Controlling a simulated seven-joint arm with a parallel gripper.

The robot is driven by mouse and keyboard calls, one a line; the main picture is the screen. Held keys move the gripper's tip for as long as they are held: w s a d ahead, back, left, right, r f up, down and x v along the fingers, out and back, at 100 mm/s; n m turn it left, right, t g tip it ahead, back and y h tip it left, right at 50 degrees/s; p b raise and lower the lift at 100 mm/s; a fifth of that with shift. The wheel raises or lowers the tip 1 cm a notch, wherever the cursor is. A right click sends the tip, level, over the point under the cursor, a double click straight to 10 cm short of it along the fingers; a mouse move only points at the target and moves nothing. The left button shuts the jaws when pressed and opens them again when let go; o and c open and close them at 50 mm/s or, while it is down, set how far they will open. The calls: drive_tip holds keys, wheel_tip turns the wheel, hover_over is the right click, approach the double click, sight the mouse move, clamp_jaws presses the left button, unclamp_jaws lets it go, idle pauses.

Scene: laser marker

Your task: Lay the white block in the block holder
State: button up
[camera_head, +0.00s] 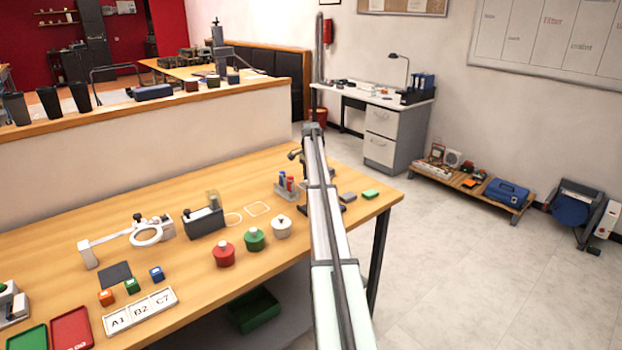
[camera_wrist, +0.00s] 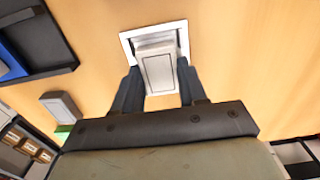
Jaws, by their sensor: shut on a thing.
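The white block (camera_wrist: 158,71) is between the two dark fingers of my gripper (camera_wrist: 157,76) in the wrist view. The gripper is shut on it. Beyond and partly behind the block is a white rectangular frame with a grey inside (camera_wrist: 127,41), which looks like the block holder. The block overlaps the frame in this view; I cannot tell whether it touches it or hangs above it. In the head view my arm hides the block, and I cannot make out the holder there.
In the wrist view a dark tray (camera_wrist: 60,55) and a grey block (camera_wrist: 61,105) lie left. In the head view a pen stand (camera_head: 287,190) stands left of my arm; a green block (camera_head: 371,194) lies right, near the table edge. Red, green and white lidded pots (camera_head: 254,240) stand nearer.

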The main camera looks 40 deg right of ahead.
drive_tip(key=o, duration=1.1)
drive_tip(key=shift+r, duration=0.15)
wheel_tip(320, 180, up, 14)
drive_tip(key=shift+f, duration=0.25)
idle(0.3)
